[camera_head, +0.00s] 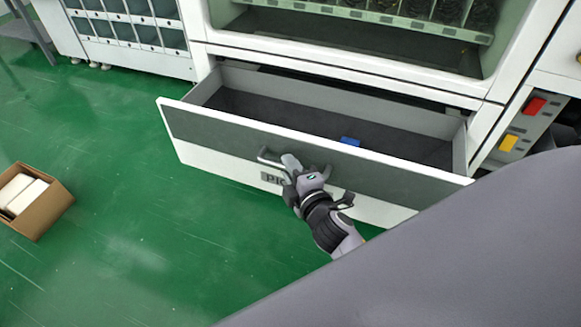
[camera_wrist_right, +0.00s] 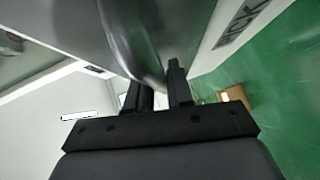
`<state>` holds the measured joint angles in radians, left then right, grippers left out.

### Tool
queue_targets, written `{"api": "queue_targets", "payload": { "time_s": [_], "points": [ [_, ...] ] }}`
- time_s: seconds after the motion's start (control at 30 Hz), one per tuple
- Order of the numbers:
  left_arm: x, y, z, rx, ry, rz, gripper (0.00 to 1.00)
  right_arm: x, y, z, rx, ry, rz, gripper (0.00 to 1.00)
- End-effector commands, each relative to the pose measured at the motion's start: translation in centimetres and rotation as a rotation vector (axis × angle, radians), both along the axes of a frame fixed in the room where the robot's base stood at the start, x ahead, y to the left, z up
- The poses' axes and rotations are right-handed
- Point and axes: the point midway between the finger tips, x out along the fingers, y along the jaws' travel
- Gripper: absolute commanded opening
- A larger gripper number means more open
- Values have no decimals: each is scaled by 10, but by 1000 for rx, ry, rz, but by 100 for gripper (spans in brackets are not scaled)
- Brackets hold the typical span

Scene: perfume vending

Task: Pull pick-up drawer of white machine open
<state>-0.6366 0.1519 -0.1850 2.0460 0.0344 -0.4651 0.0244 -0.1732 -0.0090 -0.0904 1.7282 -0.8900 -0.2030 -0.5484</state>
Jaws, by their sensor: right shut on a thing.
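The pick-up drawer (camera_head: 215,133) of the white machine (camera_head: 345,58) is pulled well out, and its dark inside shows in the head view. Its front has a grey upper band, a white lower band and a partly hidden label (camera_head: 271,178). My right gripper (camera_head: 291,168) is at the drawer handle (camera_head: 266,157), in front of the drawer front. In the right wrist view my right gripper's black fingers (camera_wrist_right: 160,92) are shut on the curved grey handle (camera_wrist_right: 142,45). My left gripper is not in view.
A small blue object (camera_head: 350,141) lies in the drawer. An open cardboard box (camera_head: 42,215) with white items stands on the green floor (camera_head: 110,170) at the left. Red (camera_head: 535,106) and yellow (camera_head: 508,142) parts show at the right.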

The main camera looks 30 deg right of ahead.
Motion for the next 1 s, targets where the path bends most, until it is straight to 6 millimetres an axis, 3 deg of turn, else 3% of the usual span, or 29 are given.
{"api": "queue_targets", "payload": {
  "time_s": [0.03, 0.07, 0.1, 0.47, 1.0],
  "points": [
    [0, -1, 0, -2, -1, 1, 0, 0, -1, -1, 0, 1, -2, 28],
    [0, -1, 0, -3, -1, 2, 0, 0, -1, 0, 0, 1, -2, 38],
    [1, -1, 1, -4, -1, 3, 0, 0, -1, 0, 0, 1, -1, 41],
    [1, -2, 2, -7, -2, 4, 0, -4, 0, 0, 1, 1, -1, 41],
    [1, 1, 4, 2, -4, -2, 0, -65, 4, 9, 1, 2, -2, 41]
  ]
}}
